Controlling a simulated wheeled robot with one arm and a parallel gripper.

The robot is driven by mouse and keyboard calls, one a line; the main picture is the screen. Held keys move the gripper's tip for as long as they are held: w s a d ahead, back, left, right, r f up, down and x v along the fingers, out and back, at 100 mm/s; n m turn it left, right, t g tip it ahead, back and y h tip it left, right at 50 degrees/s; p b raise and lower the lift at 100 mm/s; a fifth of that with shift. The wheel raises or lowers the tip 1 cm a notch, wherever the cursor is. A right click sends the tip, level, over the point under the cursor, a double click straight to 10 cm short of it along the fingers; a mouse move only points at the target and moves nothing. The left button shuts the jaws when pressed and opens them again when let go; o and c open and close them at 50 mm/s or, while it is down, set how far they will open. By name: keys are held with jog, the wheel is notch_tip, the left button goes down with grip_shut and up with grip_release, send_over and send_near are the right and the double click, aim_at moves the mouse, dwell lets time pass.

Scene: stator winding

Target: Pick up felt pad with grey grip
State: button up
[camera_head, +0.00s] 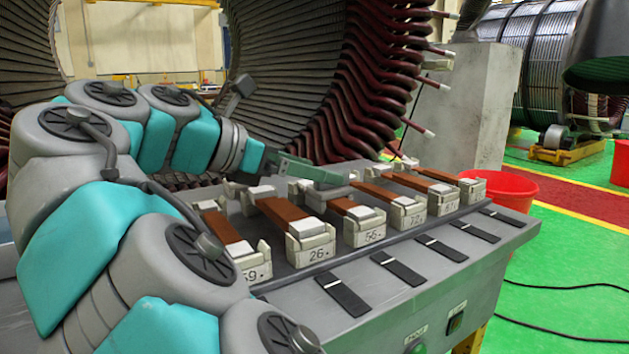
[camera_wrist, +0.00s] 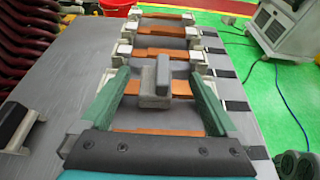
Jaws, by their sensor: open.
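The felt pad with the grey grip (camera_wrist: 156,92) lies among the brown bars in the wrist view. My gripper (camera_wrist: 158,72) has two green fingers, spread wide, one on each side of the pad. Gaps show between the fingers and the pad, so nothing is held. In the head view my gripper (camera_head: 325,176) is low over the row of bars, and the pad is mostly hidden behind the finger and holders.
Brown bars (camera_head: 285,216) rest in white numbered holders (camera_head: 312,246) on a grey table (camera_head: 300,280). Black strips (camera_head: 342,294) line its front. A grey-black block (camera_wrist: 20,124) sits at the wrist view's left. A red bucket (camera_head: 498,190) and the stator (camera_head: 300,80) stand nearby.

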jog(key=shift+w+a+f, duration=0.1)
jog(key=shift+a+f, duration=0.2)
jog(key=shift+a, duration=0.05)
jog(key=shift+b+x, duration=0.4)
jog(key=shift+x, duration=3.45)
jog(key=shift+f, duration=0.1)
jog(key=shift+c, duration=0.3)
grip_shut()
